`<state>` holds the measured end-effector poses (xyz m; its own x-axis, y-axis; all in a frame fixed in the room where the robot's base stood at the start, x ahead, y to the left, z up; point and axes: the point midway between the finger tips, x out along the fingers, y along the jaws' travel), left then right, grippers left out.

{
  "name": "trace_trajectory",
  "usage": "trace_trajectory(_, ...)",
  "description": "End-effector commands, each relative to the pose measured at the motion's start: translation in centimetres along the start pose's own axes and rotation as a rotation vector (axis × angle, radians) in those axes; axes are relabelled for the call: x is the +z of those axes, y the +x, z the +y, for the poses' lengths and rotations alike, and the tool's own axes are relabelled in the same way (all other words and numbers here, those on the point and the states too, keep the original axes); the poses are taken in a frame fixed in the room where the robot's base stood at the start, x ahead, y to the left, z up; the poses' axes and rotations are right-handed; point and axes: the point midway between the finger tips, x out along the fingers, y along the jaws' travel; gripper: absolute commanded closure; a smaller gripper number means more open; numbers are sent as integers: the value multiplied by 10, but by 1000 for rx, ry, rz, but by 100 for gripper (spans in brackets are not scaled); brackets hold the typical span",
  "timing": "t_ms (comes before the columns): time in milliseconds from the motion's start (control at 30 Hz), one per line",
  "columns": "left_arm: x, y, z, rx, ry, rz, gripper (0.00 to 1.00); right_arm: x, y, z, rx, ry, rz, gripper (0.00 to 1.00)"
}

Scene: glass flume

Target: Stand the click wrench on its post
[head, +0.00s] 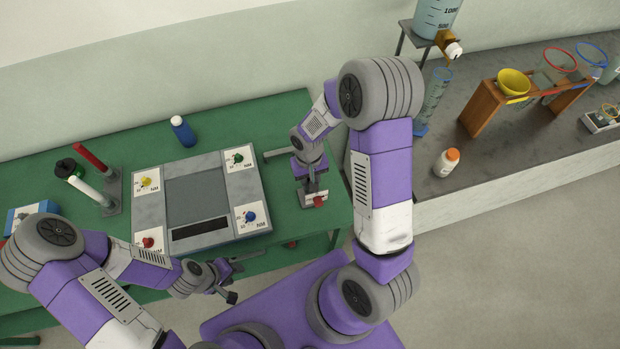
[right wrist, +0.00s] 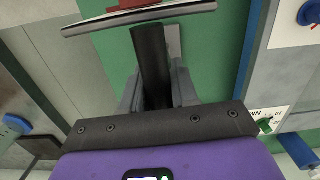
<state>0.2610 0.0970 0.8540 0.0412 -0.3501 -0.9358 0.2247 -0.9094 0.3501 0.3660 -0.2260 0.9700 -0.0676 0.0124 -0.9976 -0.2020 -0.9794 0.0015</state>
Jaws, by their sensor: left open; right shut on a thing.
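My right gripper (head: 311,186) is over the right end of the green table, shut on a dark, round bar (right wrist: 150,55), which I take to be the click wrench's handle. In the right wrist view the bar stands between the grey fingers; the rest of it is hidden. A pale plate with a red part (head: 318,201) shows just beyond these fingers. A grey stand (head: 112,190) at the table's left carries upright posts or handles, one red (head: 91,158) and one white (head: 88,192); I cannot tell which is the wrench's post. My left gripper (head: 228,294) is open and empty by the table's front edge.
A grey panel (head: 150,210) with coloured knobs fills the table's middle. A blue bottle (head: 183,131) stands behind it, and a grey bar (head: 281,153) lies right of it. A blue box (head: 28,218) is at far left. The stone bench at right holds a white bottle (head: 446,163).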

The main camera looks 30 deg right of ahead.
Motion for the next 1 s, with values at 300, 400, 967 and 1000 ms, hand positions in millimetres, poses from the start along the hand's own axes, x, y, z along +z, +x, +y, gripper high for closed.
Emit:
trace_trajectory(300, 0, 6, -2, 0, 0, 0, 57, -1, 6, 0, 0, 0, 1, 100)
trace_trajectory(400, 0, 7, -3, 0, 0, 0, 57, -1, 8, 0, 0, 0, 1, 100)
trace_trajectory(967, -1, 16, -6, 0, 0, 0, 57, -2, 19, 0, 0, 0, 1, 100)
trace_trajectory(1000, -1, 17, -6, 0, 0, 0, 57, -2, 20, 0, 0, 0, 1, 100)
